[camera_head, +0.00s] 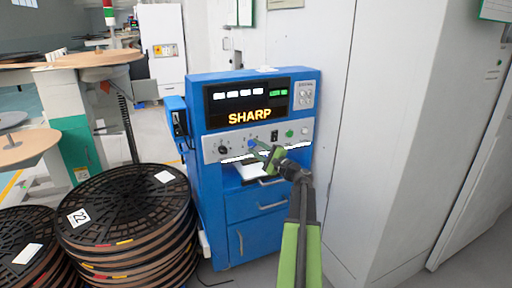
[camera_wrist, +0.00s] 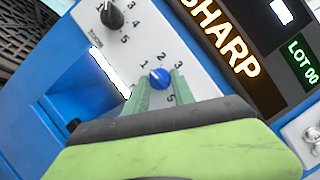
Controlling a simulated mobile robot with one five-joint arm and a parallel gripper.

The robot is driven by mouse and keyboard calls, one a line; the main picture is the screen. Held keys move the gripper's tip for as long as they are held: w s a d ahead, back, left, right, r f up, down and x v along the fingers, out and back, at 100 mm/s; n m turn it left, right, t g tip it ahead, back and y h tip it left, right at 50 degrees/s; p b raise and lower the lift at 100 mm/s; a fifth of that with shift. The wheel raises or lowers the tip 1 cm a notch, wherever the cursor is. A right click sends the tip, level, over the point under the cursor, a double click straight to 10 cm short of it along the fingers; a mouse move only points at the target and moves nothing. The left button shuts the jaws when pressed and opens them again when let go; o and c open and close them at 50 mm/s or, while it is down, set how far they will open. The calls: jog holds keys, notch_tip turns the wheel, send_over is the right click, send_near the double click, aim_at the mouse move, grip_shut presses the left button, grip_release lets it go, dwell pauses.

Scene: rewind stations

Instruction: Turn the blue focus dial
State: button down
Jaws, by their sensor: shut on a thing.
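The blue focus dial (camera_wrist: 160,78) sits on the light control panel of a blue machine, with numbers printed around it; its white pointer mark is on its upper part in the wrist view. My gripper (camera_wrist: 161,88) is shut on the dial, one green finger on each side of it. In the head view my gripper (camera_head: 262,150) reaches the panel from the lower right, and the dial (camera_head: 252,143) shows just at its fingertips. The display above the panel reads SHARP (camera_head: 250,117).
A black dial (camera_wrist: 112,16) stands to the left of the blue one, and a black switch and green buttons (camera_head: 290,133) to its right. Stacked black reels (camera_head: 125,205) stand at left on the floor. A tall white cabinet (camera_head: 390,130) stands close at right.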

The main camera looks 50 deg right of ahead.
dwell(0.5)
jog(key=c, duration=1.1)
grip_release()
jog(key=shift+o, duration=0.2)
jog(key=shift+s, duration=0.1)
jog(key=s+f+b, duration=0.2)
jog(key=s, duration=1.5)
jog(key=shift+a+f+b, duration=0.25)
jog(key=shift+f+b, duration=0.15)
